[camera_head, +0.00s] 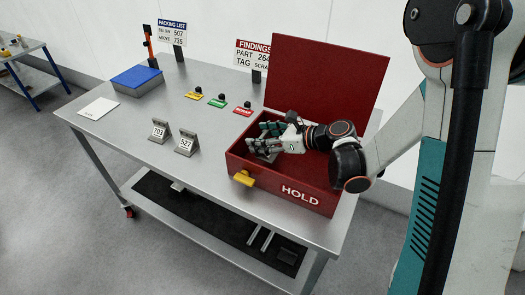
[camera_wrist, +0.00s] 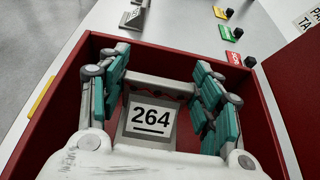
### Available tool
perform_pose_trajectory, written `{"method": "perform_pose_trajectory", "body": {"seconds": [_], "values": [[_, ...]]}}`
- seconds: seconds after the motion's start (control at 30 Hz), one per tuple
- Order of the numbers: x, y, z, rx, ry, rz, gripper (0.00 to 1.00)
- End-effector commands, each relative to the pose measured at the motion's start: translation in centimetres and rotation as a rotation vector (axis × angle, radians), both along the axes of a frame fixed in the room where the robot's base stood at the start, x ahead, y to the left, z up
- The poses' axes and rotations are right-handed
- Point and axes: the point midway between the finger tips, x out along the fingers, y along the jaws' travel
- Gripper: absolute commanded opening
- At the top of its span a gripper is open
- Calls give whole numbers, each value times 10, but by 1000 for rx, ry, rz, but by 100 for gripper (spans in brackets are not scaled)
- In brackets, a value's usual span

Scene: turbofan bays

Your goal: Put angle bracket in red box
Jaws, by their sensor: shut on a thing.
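The red box (camera_head: 312,197), marked HOLD, stands on the right of the metal table with its lid up. My gripper (camera_head: 266,142) reaches into the box from the right. In the wrist view, my gripper (camera_wrist: 163,95) has its teal-padded fingers on both sides of a grey angle bracket (camera_wrist: 151,121) labelled 264 and is shut on it. The bracket is inside the box walls; whether it touches the floor cannot be told. In the head view the bracket (camera_head: 267,156) is partly hidden by the fingers. Two other angle brackets, left (camera_head: 159,130) and right (camera_head: 186,143), stand on the table.
A findings sign (camera_head: 252,54) reads part 264, tag scrap. A packing list sign (camera_head: 172,33) stands behind a blue box (camera_head: 136,79). Yellow, green and red tags (camera_head: 243,109) lie mid-table. A white sheet (camera_head: 98,108) lies at left. The open lid (camera_head: 325,80) rises behind my gripper.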

Motion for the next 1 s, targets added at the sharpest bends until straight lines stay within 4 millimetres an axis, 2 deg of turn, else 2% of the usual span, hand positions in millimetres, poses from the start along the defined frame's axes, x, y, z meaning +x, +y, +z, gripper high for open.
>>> {"method": "perform_pose_trajectory", "body": {"seconds": [0.13,0.33,0.73,0.77,0.83,1.0], "values": [[0,0,-11,0,0,0,30],[0,0,-41,0,0,0,30],[0,0,-46,0,0,0,30],[0,0,-46,0,0,0,61],[0,0,-45,0,0,0,77],[0,0,-45,0,0,0,79]]}}
